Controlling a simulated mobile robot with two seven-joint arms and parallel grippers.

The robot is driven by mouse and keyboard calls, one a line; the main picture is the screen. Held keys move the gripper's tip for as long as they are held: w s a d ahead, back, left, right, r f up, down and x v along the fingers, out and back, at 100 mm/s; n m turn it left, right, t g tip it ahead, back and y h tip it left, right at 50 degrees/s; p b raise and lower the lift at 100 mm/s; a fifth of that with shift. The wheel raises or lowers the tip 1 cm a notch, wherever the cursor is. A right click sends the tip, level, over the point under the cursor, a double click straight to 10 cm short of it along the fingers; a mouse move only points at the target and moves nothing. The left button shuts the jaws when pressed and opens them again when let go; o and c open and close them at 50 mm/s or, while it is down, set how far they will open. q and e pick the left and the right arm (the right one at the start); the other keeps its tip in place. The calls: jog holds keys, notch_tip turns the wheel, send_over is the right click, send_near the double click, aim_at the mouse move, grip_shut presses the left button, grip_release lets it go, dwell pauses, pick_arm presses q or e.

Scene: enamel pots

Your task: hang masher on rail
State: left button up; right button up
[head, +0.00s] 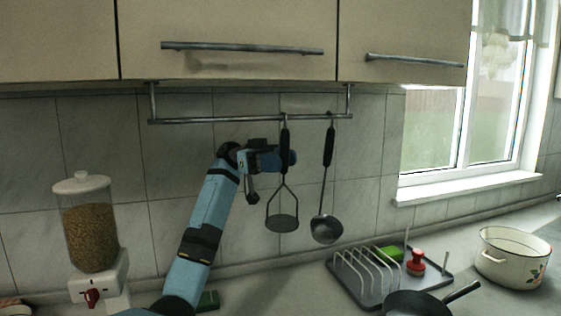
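The masher (283,222) has a black handle, a wire fork and a round dark head. It is upright below the metal rail (215,121), with its top end at the rail. Whether its hook bears on the rail is too small to tell. My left gripper (288,158) is at the masher's handle, with blue parts showing on both sides of it. Whether the fingers are shut on the handle or open around it cannot be made out. My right gripper is not in view.
A ladle (326,228) hangs on the rail, right of the masher. Cream cupboards (230,25) are close above. Below are a dish rack (362,285), a dark pan (415,303) and a white pot (512,258). A cereal dispenser (90,235) stands left. The rail's left part is free.

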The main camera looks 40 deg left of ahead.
pick_arm(q)
jog(key=a, duration=0.7)
jog(key=shift+s+a+f+b, duration=0.2)
jog(key=shift+s+f+b, duration=0.05)
jog(key=shift+s+b, duration=0.15)
jog(key=shift+f, duration=0.1)
